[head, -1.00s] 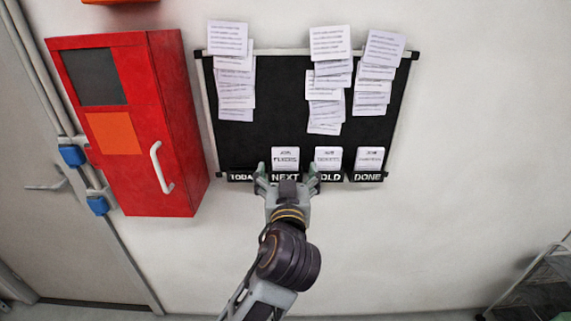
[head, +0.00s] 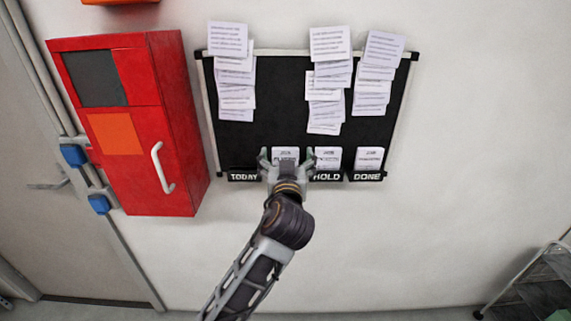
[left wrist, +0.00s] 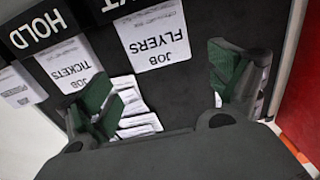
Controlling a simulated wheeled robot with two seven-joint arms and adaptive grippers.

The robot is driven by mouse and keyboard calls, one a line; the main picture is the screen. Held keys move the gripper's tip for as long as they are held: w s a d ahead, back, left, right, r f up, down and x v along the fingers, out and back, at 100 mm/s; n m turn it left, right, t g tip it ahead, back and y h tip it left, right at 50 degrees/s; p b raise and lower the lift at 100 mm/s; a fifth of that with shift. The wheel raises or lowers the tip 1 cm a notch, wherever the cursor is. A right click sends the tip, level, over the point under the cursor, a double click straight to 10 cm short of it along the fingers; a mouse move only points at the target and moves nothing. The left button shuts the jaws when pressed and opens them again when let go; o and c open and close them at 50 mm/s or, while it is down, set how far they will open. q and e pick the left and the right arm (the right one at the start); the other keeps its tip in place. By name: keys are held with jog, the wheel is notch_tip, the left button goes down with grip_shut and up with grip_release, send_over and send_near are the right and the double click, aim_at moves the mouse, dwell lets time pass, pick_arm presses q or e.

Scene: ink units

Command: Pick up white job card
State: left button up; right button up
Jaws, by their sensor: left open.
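Three white job cards stand in the pockets along the bottom of a black wall board: the flyers card (head: 286,153), the tickets card (head: 328,158) and a third card (head: 369,158) at right. In the left wrist view, upside down, the flyers card (left wrist: 155,40) is plainly read, with the tickets card (left wrist: 72,66) beside it and the third card (left wrist: 14,88) at the edge. My left gripper (head: 286,157) is open and empty in front of the flyers card, a finger to each side in the head view. It hides the pocket label below. My right gripper is out of view.
The black board (head: 280,110) carries several paper sheets (head: 330,75) above the pockets. The TODAY pocket (head: 243,176) shows no card. A red cabinet (head: 125,120) with a handle stands close left of the board. A ladder (head: 535,285) is at lower right.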

aim_at(285, 150)
pick_arm(q)
jog(key=shift+w+a, duration=0.1)
jog(key=shift+w, duration=0.7)
jog(key=shift+w+p, duration=0.55)
jog(key=shift+w, duration=1.2)
jog(key=shift+f, duration=0.1)
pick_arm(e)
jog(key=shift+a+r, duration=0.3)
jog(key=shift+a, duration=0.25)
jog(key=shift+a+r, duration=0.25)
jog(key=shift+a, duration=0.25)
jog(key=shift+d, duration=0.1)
pick_arm(q)
jog(key=c, duration=0.9)
jog(key=shift+c, duration=1.1)
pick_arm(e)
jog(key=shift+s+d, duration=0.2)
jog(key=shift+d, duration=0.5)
